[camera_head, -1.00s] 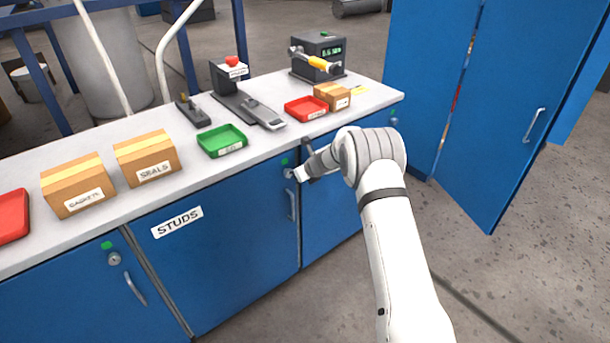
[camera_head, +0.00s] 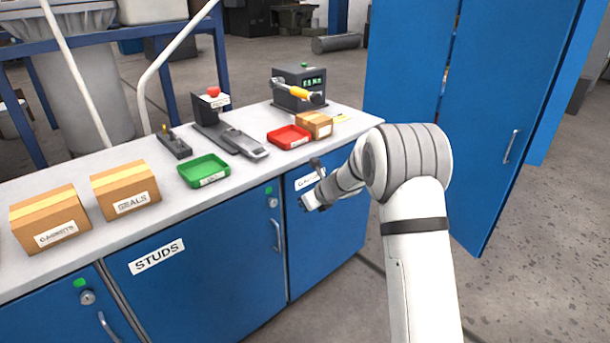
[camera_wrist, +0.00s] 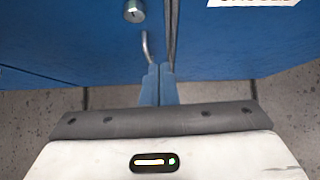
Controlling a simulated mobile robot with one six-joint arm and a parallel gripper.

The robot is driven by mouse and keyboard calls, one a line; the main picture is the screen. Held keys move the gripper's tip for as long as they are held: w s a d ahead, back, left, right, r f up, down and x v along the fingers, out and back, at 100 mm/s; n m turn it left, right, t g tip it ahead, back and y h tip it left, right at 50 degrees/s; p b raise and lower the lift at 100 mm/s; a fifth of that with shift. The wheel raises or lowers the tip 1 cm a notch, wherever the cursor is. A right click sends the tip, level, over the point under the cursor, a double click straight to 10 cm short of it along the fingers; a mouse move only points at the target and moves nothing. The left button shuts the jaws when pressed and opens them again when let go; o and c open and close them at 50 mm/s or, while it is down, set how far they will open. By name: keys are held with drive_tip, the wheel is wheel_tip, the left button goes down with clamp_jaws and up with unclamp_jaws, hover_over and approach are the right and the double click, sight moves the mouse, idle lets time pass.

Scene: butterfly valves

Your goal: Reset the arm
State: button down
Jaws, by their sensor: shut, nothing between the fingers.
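My white and grey arm reaches up from the bottom right in the head view. My gripper (camera_head: 309,198) is small there, in front of the blue cabinet doors and below the worktop's front edge. It appears apart from the doors. In the wrist view the two narrow fingers (camera_wrist: 159,84) lie side by side, shut, with nothing between them. Beyond them are a blue door with a round lock (camera_wrist: 134,11) and a bar handle (camera_wrist: 147,46).
A tall blue cabinet (camera_head: 500,100) stands behind my arm. Floor (camera_head: 560,230) at the right is clear.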

drive_tip(key=s+d+r+m+t+h+p, duration=0.1)
drive_tip(key=d+r+m+t+h, duration=0.1)
drive_tip(key=d+r+m, duration=0.35)
drive_tip(key=s+d+r+m+t+h+p, duration=0.1)
drive_tip(key=s+d+r+m+t+h, duration=0.15)
drive_tip(key=r+m, duration=0.55)
drive_tip(key=s+d+r+m+g+h+p, duration=0.2)
drive_tip(key=s+d+r+m+h, duration=0.2)
drive_tip(key=s+d+r+m, duration=0.65)
drive_tip(key=s+a+f+m+g+p, duration=0.1)
drive_tip(key=s+m+g, duration=0.1)
drive_tip(key=s+m, duration=0.5)
drive_tip(key=s+a+f+m+g+y+p, duration=0.1)
drive_tip(key=s+m+g, duration=0.1)
drive_tip(key=s+m, duration=0.5)
drive_tip(key=s+a+f+m+g+y+p, duration=0.1)
drive_tip(key=s+m, duration=0.5)
drive_tip(key=s, duration=0.9)
drive_tip(key=shift+f+m+g, duration=0.25)
drive_tip(key=shift+m+g, duration=0.15)
drive_tip(key=shift+g, duration=0.25)
drive_tip(key=c, duration=2.1)
unclamp_jaws()
